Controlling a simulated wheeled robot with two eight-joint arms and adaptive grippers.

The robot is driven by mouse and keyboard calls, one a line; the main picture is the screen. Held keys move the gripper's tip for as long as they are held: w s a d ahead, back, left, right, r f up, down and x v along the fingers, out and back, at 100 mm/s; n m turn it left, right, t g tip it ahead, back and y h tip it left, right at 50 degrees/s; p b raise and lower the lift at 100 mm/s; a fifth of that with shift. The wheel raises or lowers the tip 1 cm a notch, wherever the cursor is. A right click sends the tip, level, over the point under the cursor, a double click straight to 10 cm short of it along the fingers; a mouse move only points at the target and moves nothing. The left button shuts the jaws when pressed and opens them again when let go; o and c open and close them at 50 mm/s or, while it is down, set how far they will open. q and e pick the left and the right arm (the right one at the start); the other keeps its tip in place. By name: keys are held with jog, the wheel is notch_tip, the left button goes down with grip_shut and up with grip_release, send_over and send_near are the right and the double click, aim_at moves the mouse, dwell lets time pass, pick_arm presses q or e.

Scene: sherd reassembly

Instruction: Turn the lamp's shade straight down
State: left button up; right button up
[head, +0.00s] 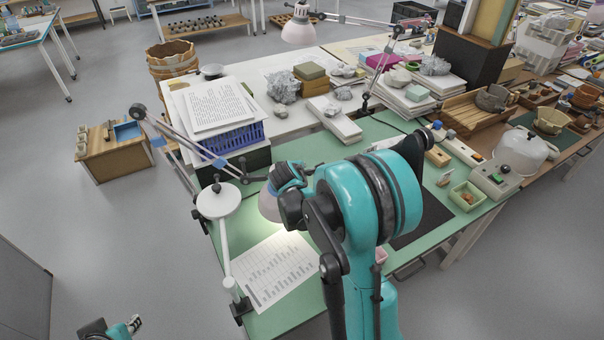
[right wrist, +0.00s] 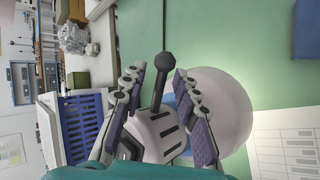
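The desk lamp's pale shade (head: 268,206) hangs over the green table, partly hidden by my right arm in the head view. Its light falls on a printed sheet; its exact tilt is hard to tell. In the right wrist view the shade (right wrist: 228,105) lies right of the slotted white lamp housing (right wrist: 158,132), from which a dark-knobbed stem (right wrist: 166,65) sticks out. My right gripper (right wrist: 160,78) is open, its fingers on either side of the housing and stem; contact is unclear. My left gripper (head: 134,323) is at the bottom left, away from the table, too small to judge.
A round white disc (head: 218,200) on a post stands close left of the shade. The lamp's jointed arm (head: 185,142) passes beside a blue basket (head: 230,138). The printed sheet (head: 268,272) lies below. A second lamp (head: 299,32) is at the back.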

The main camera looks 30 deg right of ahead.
jog(key=v, duration=1.2)
jog(key=shift+a, duration=0.1)
jog(key=s+a+m+y, duration=0.6)
jog(key=s+a+m, duration=0.5)
jog(key=s, duration=0.7)
jog(key=a, duration=0.3)
jog(key=shift+s+a+f+m+y, duration=0.2)
jog(key=shift+a+m+y, duration=0.1)
jog(key=shift+m, duration=0.1)
